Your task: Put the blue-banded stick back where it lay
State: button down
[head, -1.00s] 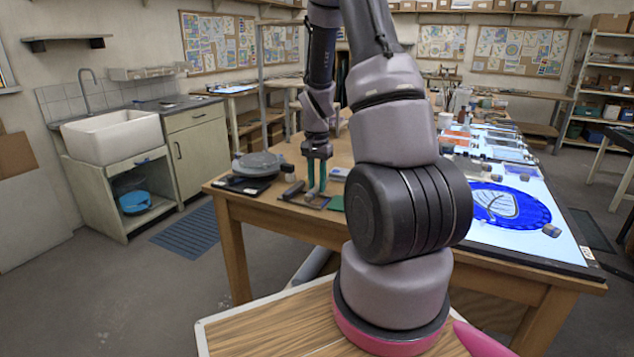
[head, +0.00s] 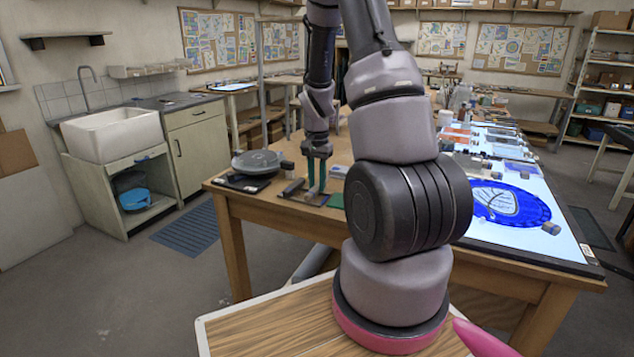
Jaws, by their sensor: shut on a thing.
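My gripper (head: 317,188) points straight down at the near left end of the wooden table (head: 262,203). Its two teal fingers are low over a small flat grey piece (head: 302,198) on the tabletop. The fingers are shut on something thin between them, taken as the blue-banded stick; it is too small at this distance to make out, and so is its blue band. I cannot tell whether it touches the surface below.
Left of my gripper are a dark roller-like tool (head: 292,187), a black tray (head: 241,183) and a round grey lidded thing (head: 257,161). A green mat (head: 336,201) lies just right. A lit panel with a blue glass disc (head: 497,203) fills the table's right side.

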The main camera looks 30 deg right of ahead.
jog(key=shift+f, duration=0.25)
dwell(0.4)
jog(key=c, duration=0.6)
grip_release()
notch_tip(320, 180, up, 11)
jog(key=s+a+r+n+t, duration=0.1)
jog(key=s+a+r, duration=0.2)
jog(key=r, duration=0.2)
jog(key=s+a+r+n+t+y, duration=0.1)
jog(key=s+a+r, duration=0.1)
jog(key=r, duration=0.3)
jog(key=s+a+r+n+t, duration=0.1)
jog(key=s+a+r+t, duration=0.15)
jog(key=r, duration=0.25)
jog(key=s+a+r+n+t, duration=0.1)
jog(key=s+a+r, duration=0.2)
jog(key=s, duration=0.3)
jog(key=s+a+r+n+t+y, duration=0.1)
jog(key=s+a+r+n, duration=0.1)
jog(key=s+r, duration=0.2)
jog(key=shift+s+a+t, duration=0.35)
jog(key=shift+s+a, duration=0.05)
jog(key=shift+s, duration=0.65)
